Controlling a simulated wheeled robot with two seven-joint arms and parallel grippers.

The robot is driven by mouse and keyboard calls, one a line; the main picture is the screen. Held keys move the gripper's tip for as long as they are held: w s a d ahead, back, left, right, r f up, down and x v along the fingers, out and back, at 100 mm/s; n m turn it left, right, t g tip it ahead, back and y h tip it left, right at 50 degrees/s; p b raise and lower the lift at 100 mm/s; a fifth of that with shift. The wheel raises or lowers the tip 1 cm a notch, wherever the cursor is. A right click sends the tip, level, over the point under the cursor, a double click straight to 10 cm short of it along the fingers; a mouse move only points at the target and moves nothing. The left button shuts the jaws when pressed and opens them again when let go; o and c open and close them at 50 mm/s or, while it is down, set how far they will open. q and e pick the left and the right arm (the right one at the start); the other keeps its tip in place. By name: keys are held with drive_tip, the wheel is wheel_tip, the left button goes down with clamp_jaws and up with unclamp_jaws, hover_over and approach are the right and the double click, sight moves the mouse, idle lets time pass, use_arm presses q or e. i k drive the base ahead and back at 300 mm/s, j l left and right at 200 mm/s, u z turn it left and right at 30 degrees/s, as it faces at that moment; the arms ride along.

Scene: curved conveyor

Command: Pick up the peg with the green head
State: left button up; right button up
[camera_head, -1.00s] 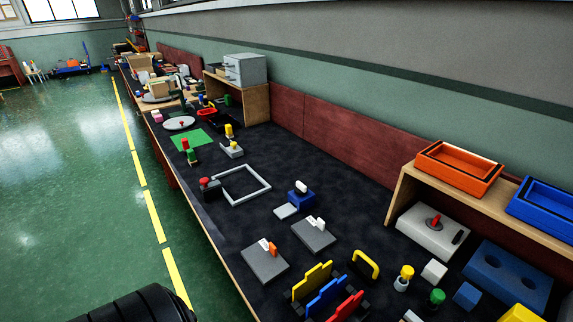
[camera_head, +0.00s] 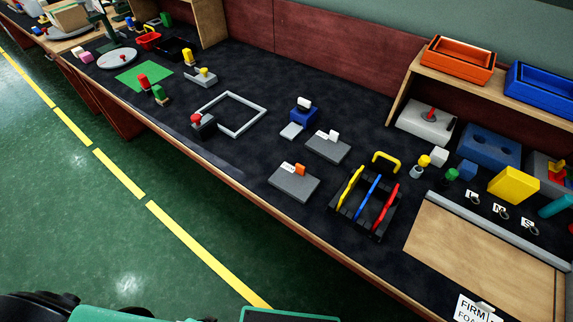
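A peg with a green head (camera_head: 451,175) stands on the dark bench top at the right. It is small in the picture, and I cannot make out its lower part clearly. A peg with a yellow head (camera_head: 424,161) and a pale body stands just to its left and behind. Neither of my grippers is in view.
A blue block with round holes (camera_head: 489,152) and a yellow block (camera_head: 513,186) lie to the right. A rack with yellow, blue and red plates (camera_head: 385,218) and a yellow arch (camera_head: 386,161) are to the left. A wooden board (camera_head: 470,255) lies in front.

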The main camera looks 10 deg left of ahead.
sight(451, 174)
drive_tip(key=z, duration=1.25)
